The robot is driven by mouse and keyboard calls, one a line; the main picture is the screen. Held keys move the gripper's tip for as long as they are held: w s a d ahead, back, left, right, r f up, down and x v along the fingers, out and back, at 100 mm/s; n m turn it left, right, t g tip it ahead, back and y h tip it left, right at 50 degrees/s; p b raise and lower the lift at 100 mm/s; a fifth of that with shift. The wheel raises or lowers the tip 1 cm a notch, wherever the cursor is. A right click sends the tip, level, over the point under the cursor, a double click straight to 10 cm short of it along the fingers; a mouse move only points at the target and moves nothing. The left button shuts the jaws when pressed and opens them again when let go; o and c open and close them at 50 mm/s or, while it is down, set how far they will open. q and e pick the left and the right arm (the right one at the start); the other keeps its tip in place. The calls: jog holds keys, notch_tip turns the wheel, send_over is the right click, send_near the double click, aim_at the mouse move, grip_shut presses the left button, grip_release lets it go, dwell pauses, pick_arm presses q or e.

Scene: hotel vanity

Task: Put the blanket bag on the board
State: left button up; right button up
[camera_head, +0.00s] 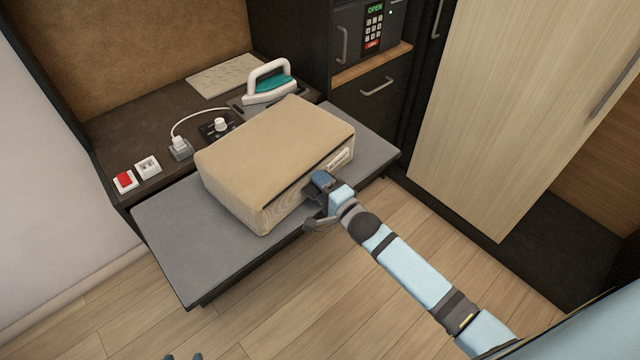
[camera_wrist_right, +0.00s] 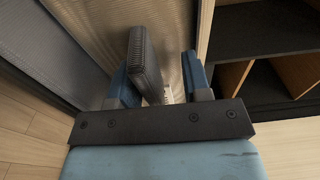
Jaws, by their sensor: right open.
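The blanket bag (camera_head: 275,150) is a beige, box-shaped bag with a pale label on its front right side. It lies on the grey board (camera_head: 190,255), which sticks out from the dark counter. My right gripper (camera_head: 317,202) is open at the bag's front side, close to the label. In the right wrist view my right gripper (camera_wrist_right: 160,88) has its fingers apart, with a dark ribbed strip (camera_wrist_right: 147,60) between them, apparently the bag's handle. Whether the fingers touch it is unclear. Of my left gripper, only small dark tips (camera_head: 183,356) show at the bottom edge.
A teal and white iron (camera_head: 270,88) stands on the counter behind the bag. A plug with a white cord (camera_head: 180,148) and a red switch (camera_head: 125,181) are at the left. A safe (camera_head: 368,35) and cabinet are at the back right. The board's left part is clear.

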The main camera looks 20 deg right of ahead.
jog(key=shift+f, duration=0.15)
jog(key=shift+s+d, duration=0.2)
jog(key=shift+s, duration=0.4)
jog(key=b+v, duration=0.1)
jog(key=v, duration=1.1)
jog(key=shift+s+r, duration=0.25)
jog(key=shift+s, duration=0.05)
jog(key=shift+d, duration=0.1)
jog(key=s+a+f+n+g+h+p, duration=0.1)
jog(key=s+a+f+n+g+p, duration=0.1)
jog(key=s+n, duration=0.4)
jog(key=s+a+f+n+g+h+p, duration=0.1)
jog(key=s+a+f+n+g+p, duration=0.2)
jog(key=s+n, duration=0.4)
jog(key=n+g, duration=0.1)
jog(key=n, duration=0.3)
jog(key=shift+s, duration=0.25)
